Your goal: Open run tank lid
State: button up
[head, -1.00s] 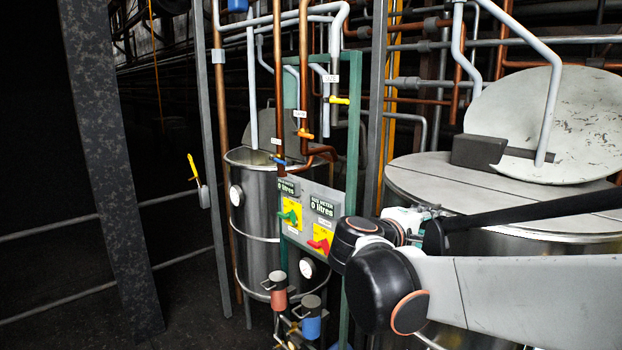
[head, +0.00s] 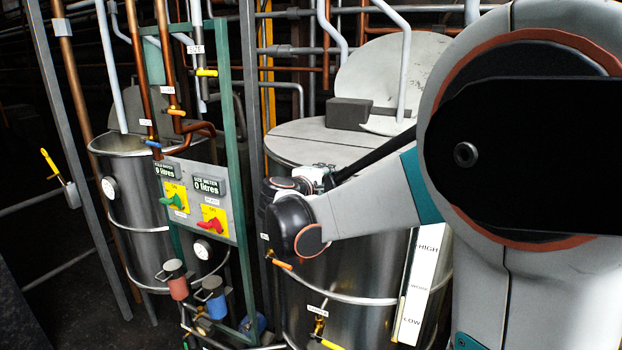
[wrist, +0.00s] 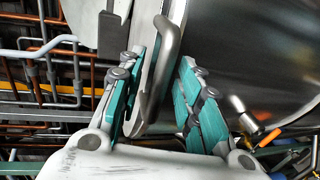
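A large steel tank (head: 345,255) stands behind my arm in the head view. Flat grey lid panels (head: 310,143) cover its top, and a round pale disc (head: 385,68) stands tilted up behind them. A smaller steel tank (head: 140,205) on the left has a grey lid raised at its back. No label I can read marks the run tank.
A green-framed meter panel (head: 195,195) with pipes and valves stands between the tanks. A dark block (head: 348,113) sits on the large tank's top beside a grey pipe. A HIGH-LOW level board (head: 420,285) is at the tank's front. Dark floor lies at left.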

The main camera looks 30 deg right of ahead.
grip_shut()
jog(key=shift+r, duration=0.15)
